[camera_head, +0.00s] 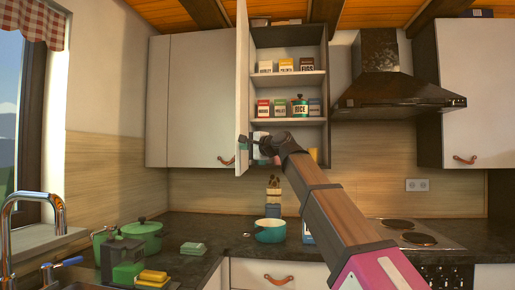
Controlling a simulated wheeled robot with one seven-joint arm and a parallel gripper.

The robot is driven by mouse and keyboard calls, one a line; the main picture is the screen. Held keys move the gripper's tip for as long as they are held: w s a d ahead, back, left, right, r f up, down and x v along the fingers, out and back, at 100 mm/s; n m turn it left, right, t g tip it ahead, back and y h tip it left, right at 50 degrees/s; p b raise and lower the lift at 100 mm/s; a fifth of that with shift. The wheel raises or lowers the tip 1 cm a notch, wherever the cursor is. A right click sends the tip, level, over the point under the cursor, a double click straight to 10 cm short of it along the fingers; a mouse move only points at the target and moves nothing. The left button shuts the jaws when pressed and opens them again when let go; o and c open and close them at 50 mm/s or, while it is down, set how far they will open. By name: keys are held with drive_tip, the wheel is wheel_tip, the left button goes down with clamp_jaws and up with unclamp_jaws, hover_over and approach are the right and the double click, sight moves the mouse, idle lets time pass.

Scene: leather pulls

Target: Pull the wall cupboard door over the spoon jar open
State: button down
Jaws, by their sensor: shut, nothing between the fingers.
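The white wall cupboard door (242,80) over the spoon jar stands wide open, swung out towards me and seen nearly edge-on. Its cupboard (289,52) shows open shelves. The spoon jar (273,196), with brown spoons sticking up, stands on the counter below. My gripper (252,145) is at the lower part of the open door, in front of the cupboard's bottom shelf. It is shut and empty. Whether it touches the door I cannot tell. The door's own leather pull cannot be made out.
A closed cupboard door (198,100) is on the left, a dark range hood (385,90) on the right. A teal pot (270,231) stands on the counter below. My arm crosses the view from lower right.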

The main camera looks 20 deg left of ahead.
drive_tip(key=shift+s+a, duration=0.35)
drive_tip(key=shift+a, duration=0.5)
drive_tip(key=shift+d, duration=0.1)
drive_tip(key=v, duration=1.3)
drive_tip(key=shift+w, duration=0.3)
